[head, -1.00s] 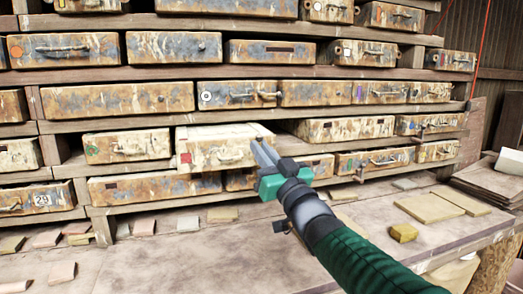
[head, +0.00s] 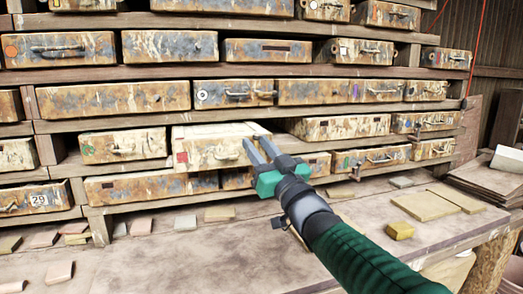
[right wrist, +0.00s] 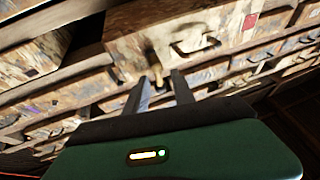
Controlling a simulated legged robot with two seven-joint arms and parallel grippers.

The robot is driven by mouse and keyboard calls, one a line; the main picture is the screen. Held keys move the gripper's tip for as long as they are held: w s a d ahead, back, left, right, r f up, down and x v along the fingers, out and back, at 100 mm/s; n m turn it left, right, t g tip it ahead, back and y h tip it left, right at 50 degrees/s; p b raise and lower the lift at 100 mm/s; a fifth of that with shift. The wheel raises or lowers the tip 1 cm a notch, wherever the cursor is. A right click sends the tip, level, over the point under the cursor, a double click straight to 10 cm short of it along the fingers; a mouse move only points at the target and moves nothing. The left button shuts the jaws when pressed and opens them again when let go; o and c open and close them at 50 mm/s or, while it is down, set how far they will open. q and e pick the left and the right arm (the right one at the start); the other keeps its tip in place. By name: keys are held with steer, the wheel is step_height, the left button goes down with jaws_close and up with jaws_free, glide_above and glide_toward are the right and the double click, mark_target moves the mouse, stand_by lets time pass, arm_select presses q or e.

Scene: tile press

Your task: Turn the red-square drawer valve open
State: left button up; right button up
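The drawer with the red square (head: 181,157) is a stained, pale box standing out from its shelf, with its light top (head: 215,131) showing. Its curved handle (head: 228,154) is on the front. The right wrist view shows the drawer front (right wrist: 145,45) with the red square (right wrist: 251,20) and handle (right wrist: 196,44). My left gripper is not in view.
More drawers, including a green-marked one (head: 122,146), fill the wooden shelves around it. The bench (head: 175,262) below holds loose tiles and a yellow block (head: 399,230). A stack of boards (head: 485,183) lies at the right. The front of the bench is largely clear.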

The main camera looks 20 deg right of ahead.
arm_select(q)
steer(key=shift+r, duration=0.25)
arm_select(e)
steer(key=v, duration=1.7)
